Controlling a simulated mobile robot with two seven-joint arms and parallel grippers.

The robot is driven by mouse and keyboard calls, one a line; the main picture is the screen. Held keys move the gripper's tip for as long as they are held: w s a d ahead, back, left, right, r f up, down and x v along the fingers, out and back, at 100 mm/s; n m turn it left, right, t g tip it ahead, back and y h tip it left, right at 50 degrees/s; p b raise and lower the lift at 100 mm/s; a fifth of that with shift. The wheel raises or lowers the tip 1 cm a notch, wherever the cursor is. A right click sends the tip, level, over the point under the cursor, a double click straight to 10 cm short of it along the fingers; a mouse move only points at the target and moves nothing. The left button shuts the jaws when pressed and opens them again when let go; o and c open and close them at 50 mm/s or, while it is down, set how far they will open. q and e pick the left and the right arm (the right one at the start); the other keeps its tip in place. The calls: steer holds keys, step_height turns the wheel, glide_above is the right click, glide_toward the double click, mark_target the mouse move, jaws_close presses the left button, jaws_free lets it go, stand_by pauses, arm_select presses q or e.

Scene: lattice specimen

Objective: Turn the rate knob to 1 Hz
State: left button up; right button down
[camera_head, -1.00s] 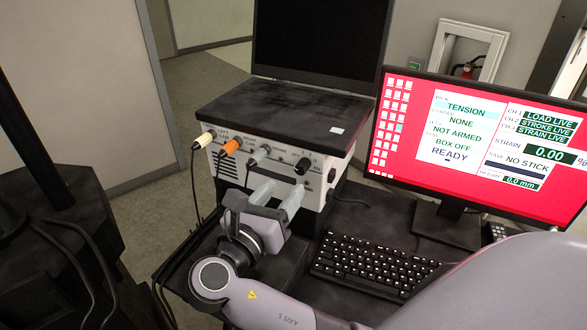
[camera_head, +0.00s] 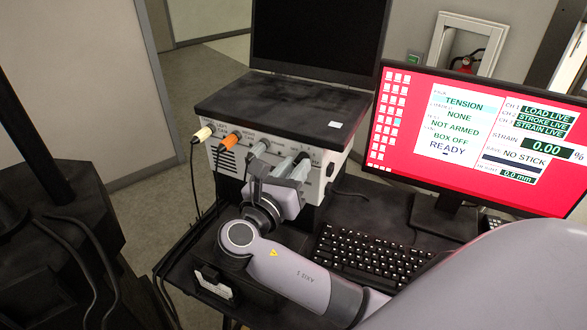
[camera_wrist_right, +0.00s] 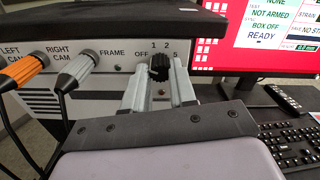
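The rate knob (camera_wrist_right: 159,67) is a black ridged knob on the pale front panel, with OFF, 1, 2 and 5 printed around it. My right gripper (camera_wrist_right: 160,76) has one grey finger on each side of it in the wrist view. The fingers look closed on the knob's sides, with no clear gap. Where the knob's pointer stands cannot be made out. In the head view my right gripper (camera_head: 299,161) reaches the panel of the control box (camera_head: 282,105), and its fingers hide most of the knob. My left gripper is not in view.
Left of the knob are plugged-in cables: a cream plug (camera_head: 203,134), an orange plug (camera_head: 229,141) and a grey plug (camera_head: 259,148). A monitor (camera_head: 470,135) with a red screen reads READY. A keyboard (camera_head: 370,257) and a remote (camera_wrist_right: 283,99) lie to the right.

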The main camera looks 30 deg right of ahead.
steer(key=shift+m, duration=4.4)
steer(key=c, duration=0.9)
jaws_free()
steer(key=shift+s, duration=0.1)
step_height(320, 180, up, 20)
